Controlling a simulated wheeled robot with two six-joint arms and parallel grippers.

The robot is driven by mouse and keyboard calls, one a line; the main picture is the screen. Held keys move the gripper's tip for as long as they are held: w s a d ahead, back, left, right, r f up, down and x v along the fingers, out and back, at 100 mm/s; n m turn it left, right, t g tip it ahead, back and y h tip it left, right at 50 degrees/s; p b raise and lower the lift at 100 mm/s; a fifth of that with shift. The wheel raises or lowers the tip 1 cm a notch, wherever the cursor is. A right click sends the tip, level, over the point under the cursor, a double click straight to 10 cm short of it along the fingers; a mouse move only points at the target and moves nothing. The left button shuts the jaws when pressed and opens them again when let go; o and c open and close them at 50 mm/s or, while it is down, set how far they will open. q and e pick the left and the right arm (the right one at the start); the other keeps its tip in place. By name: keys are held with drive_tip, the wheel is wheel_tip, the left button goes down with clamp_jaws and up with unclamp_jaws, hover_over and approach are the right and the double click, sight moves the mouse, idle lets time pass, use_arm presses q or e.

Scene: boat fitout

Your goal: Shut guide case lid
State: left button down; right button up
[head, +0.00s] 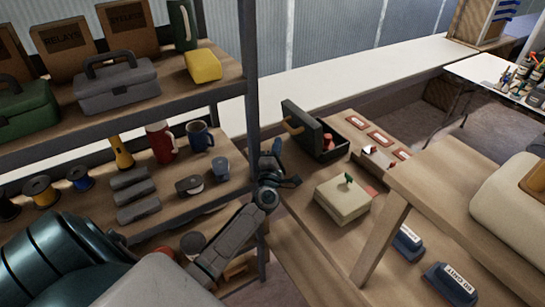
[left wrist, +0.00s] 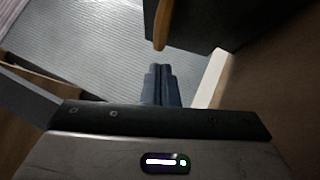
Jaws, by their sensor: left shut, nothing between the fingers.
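The guide case (head: 330,156) is a dark box on the wooden bench, with red items inside. Its dark lid (head: 302,124) stands up open at the left side, with a wooden handle on its outer face. My left gripper (head: 277,155) is shut and empty, just left of the case and lower than the lid's top, apart from it as far as I can tell. In the left wrist view the shut blue fingers (left wrist: 162,82) point towards the floor area, with the dark lid (left wrist: 225,22) and its wooden handle (left wrist: 166,25) ahead to the right. My right gripper is out of view.
A shelf post (head: 252,90) stands close beside my left arm. A cream box (head: 342,199) with a green knob sits in front of the case. Red-framed labels (head: 379,137) lie behind it to the right. Shelves with toolboxes and mugs (head: 200,137) fill the left.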

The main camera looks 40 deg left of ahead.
sight(296, 130)
use_arm(q)
drive_tip(key=shift+w+d+r, duration=0.3)
drive_tip(key=shift+w+d, duration=0.05)
drive_tip(key=shift+w, duration=0.3)
drive_tip(key=shift+w+d+r, duration=0.25)
drive_tip(key=shift+w+d, duration=0.05)
drive_tip(key=shift+w, duration=0.3)
drive_tip(key=shift+r+p, duration=0.1)
drive_tip(key=shift+p, duration=0.2)
